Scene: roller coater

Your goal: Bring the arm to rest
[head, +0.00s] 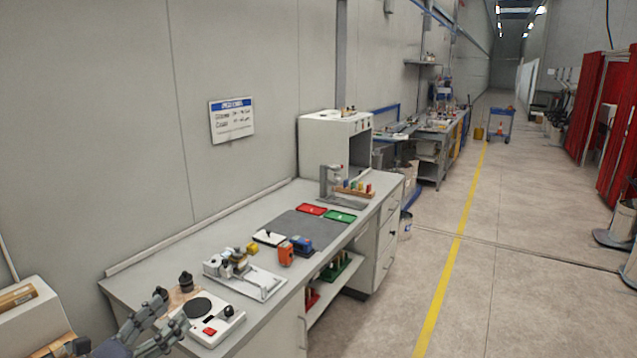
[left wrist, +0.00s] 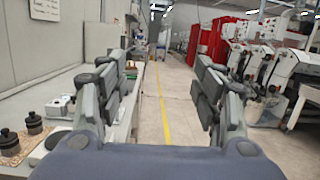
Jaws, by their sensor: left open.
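My left gripper (head: 160,318) shows at the lower left of the head view, by the near end of the workbench (head: 125,288). Its fingers are spread and nothing is between them. In the left wrist view my left gripper (left wrist: 163,95) is open, with its two fingers wide apart and the aisle floor seen between them. Most of my left arm is outside the head view. My right gripper is not in either view.
A hot plate device (head: 212,325) and a black weight (head: 186,282) stand close to the gripper. A roller coater (head: 240,272), red tray (head: 312,209) and green tray (head: 340,216) lie farther along the bench. The aisle floor (head: 500,290) at right is clear.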

